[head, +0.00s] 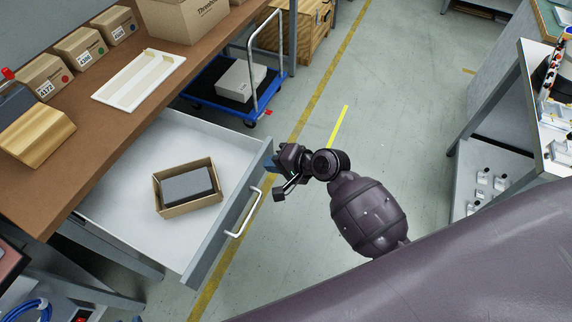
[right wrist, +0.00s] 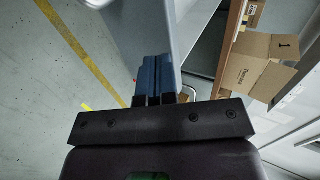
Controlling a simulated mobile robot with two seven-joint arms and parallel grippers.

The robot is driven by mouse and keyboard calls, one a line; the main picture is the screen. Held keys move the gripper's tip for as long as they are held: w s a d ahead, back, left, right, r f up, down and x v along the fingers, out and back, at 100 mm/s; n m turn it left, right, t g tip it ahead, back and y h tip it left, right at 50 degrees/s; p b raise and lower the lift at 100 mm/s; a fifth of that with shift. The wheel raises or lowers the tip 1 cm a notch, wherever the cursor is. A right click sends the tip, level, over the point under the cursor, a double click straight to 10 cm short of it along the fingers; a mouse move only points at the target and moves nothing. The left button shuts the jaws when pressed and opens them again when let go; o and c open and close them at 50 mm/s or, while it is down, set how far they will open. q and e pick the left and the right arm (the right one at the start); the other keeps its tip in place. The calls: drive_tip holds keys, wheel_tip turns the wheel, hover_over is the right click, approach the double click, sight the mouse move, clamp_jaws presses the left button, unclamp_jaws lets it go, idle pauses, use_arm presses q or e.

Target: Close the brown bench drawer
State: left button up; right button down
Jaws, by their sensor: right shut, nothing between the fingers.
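The bench drawer (head: 128,212) under the brown bench top (head: 118,128) stands pulled well out. Its grey front panel (head: 212,258) carries a light bar handle (head: 243,213). My right gripper (head: 271,163) is at the far end of this front panel, beyond the handle and not on it. In the right wrist view its blue fingers (right wrist: 154,72) are together and empty, with their tips against or very close to the grey panel (right wrist: 143,30); I cannot tell if they touch. My left gripper is not in view.
An open box (head: 187,208) with a dark grey block lies inside the drawer. A blue cart (head: 205,92) carrying a grey box stands beyond the drawer. Cartons (head: 78,50), a white tray (head: 138,80) and a wooden block (head: 36,132) sit on the bench. Floor right of the drawer is clear.

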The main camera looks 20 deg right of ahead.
drive_tip(key=shift+w+a, duration=0.4)
